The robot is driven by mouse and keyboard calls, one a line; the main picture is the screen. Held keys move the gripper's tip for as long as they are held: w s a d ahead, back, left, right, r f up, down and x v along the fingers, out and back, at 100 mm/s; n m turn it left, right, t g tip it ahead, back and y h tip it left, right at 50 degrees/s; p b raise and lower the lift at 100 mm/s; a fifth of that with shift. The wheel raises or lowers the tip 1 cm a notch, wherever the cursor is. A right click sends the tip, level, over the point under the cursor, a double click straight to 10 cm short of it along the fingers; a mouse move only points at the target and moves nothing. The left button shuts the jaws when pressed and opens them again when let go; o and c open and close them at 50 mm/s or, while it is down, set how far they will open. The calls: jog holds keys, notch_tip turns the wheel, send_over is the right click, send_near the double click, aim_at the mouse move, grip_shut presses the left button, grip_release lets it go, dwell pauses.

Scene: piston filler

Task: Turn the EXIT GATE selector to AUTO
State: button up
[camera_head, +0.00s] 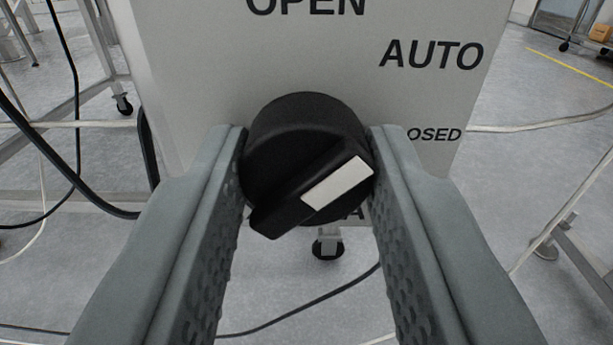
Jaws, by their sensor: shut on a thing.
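The selector knob (290,135) is a round black knob with a raised bar handle and a white pointer mark (338,183). It sits on a light grey panel (200,70). The white mark lies at the bar's upper right end, so the bar slants from lower left to upper right. My gripper (308,165) is shut on the knob, with one grey finger at its left and one at its right. The label AUTO (431,54) is at upper right, OPEN (307,7) at the top. A label ending in OSED (434,134) is partly hidden by the right finger.
Black cables (75,190) hang and run at the left. White hoses (540,122) cross at the right. Metal frame legs on casters (124,103) stand at the left.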

jog(key=o, duration=1)
jog(key=shift+c, duration=0.2)
jog(key=s, duration=1.7)
jog(key=shift+s+a, duration=0.25)
jog(key=shift+a, duration=0.05)
jog(key=s+d+r+y, duration=0.15)
jog(key=d+r, duration=0.25)
jog(key=r, duration=0.7)
jog(key=s+d+r, duration=0.2)
jog(key=d+r, duration=0.2)
jog(key=r, duration=0.6)
jog(key=s+d+r+y, duration=0.1)
jog(key=d+r, duration=0.4)
jog(key=r, duration=0.6)
jog(key=s+d+r, duration=0.4)
jog(key=s+r, duration=0.1)
jog(key=s, duration=0.4)
jog(key=s+d+r+h, duration=0.1)
jog(key=s+d+r, duration=0.3)
jog(key=s, duration=0.5)
jog(key=s+d+r+h, duration=0.1)
jog(key=s+d+r, duration=0.3)
jog(key=s+r, duration=0.4)
jog(key=shift+s+r+g, duration=0.25)
jog(key=shift+s+g, duration=0.05)
jog(key=shift+s, duration=0.1)
